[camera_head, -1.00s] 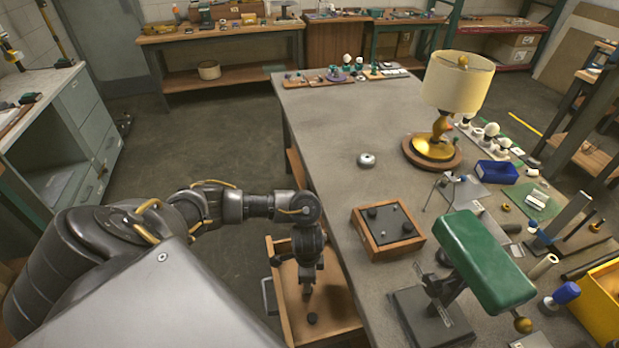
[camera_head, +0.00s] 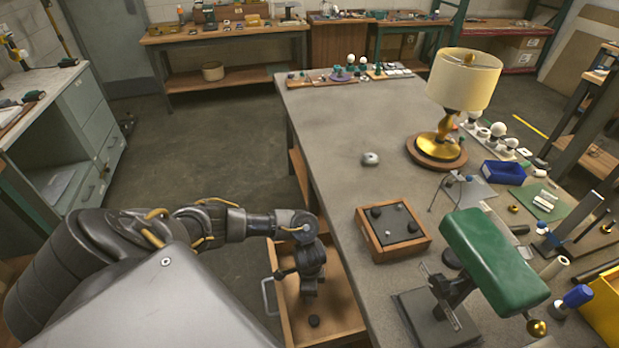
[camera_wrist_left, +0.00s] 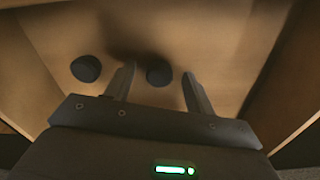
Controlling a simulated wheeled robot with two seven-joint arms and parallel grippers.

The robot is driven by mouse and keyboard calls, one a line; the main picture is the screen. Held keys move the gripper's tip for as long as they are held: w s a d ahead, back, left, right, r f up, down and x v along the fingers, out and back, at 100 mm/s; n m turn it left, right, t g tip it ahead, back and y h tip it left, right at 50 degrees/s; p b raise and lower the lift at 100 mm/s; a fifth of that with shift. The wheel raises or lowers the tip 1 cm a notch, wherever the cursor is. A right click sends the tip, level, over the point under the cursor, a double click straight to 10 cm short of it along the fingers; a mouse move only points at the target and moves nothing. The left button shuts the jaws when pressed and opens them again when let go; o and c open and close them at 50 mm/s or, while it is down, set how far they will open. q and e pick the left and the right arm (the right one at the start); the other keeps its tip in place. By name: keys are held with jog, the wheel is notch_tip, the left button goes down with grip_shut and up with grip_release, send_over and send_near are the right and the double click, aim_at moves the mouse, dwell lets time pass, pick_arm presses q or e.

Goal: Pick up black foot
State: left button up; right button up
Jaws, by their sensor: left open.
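Two round black feet lie on the floor of the open wooden drawer (camera_head: 345,318). In the left wrist view, one black foot (camera_wrist_left: 158,72) is between my left gripper's fingers, and another black foot (camera_wrist_left: 85,68) lies outside them to the left. In the head view, one foot (camera_head: 314,321) shows just in front of my left gripper (camera_head: 309,292); the gripper hides the other. My left gripper points down into the drawer with its fingers open (camera_wrist_left: 158,76). I cannot tell whether a finger touches the foot. My right gripper is out of view.
The drawer walls stand close around my gripper, and the table edge is to its right. On the table are a wooden tray (camera_head: 374,249) with black round pieces, a green padded stand (camera_head: 490,260), a lamp (camera_head: 464,80) and a blue bin (camera_head: 500,172).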

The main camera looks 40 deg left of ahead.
pick_arm(q)
jog(key=shift+c, duration=0.4)
jog(key=c, duration=0.9)
jog(key=shift+c, duration=0.2)
